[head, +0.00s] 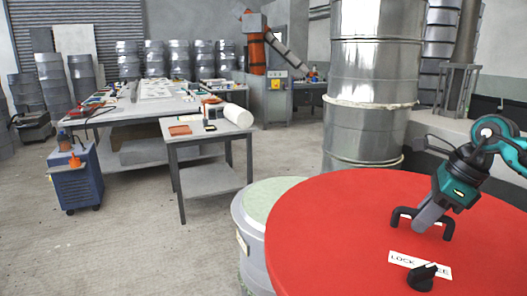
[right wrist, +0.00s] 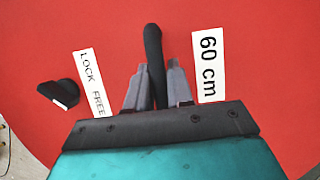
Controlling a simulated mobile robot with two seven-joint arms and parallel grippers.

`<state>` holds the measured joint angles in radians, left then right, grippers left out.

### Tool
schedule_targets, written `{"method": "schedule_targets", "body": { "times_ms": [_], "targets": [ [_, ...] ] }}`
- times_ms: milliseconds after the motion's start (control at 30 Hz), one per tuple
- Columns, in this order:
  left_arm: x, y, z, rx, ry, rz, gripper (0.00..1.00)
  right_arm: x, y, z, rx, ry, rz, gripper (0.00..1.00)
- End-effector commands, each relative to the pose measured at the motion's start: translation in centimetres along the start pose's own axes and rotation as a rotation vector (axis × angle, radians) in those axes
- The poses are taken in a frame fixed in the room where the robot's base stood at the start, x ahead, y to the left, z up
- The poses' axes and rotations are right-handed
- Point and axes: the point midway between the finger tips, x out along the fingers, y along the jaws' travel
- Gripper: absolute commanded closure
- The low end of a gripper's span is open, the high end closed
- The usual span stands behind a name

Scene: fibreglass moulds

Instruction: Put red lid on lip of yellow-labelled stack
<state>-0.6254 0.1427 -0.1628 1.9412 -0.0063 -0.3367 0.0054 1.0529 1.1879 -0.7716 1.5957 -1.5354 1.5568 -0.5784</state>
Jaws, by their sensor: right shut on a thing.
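The red lid (head: 340,225) is a large flat disc at the lower right of the head view. It carries a black bar handle (head: 449,228), a black knob (head: 422,277) and a white "LOCK FREE" label. My right gripper (head: 424,220) is shut on the handle; the right wrist view shows its fingers (right wrist: 155,85) on both sides of the black bar (right wrist: 153,45). A low metal drum with a pale green top (head: 268,197) stands partly behind the lid. It has a small pale label (head: 242,242), its colour unclear. What lies under the lid is hidden. My left gripper is out of view.
A tall stack of shiny metal cylinders (head: 372,60) stands just behind the lid. A small grey table (head: 205,140) with items, a long workbench (head: 130,108) and a blue cart (head: 76,180) stand to the left. The floor at front left is clear.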

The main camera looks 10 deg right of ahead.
Motion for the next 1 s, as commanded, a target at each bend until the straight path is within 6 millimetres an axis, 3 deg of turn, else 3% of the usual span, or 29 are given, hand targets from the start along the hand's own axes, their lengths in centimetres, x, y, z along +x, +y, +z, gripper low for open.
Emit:
{"method": "schedule_targets", "body": {
  "times_ms": [500, 1000],
  "targets": [
    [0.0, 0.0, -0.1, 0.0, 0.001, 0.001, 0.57, 6.8, 7.0, 5.4, -0.817, -0.003, 0.333, 1.0],
    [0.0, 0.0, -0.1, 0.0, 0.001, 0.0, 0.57, 11.4, 13.8, 7.3, -1.634, 0.004, 0.673, 1.0]
  ]
}}
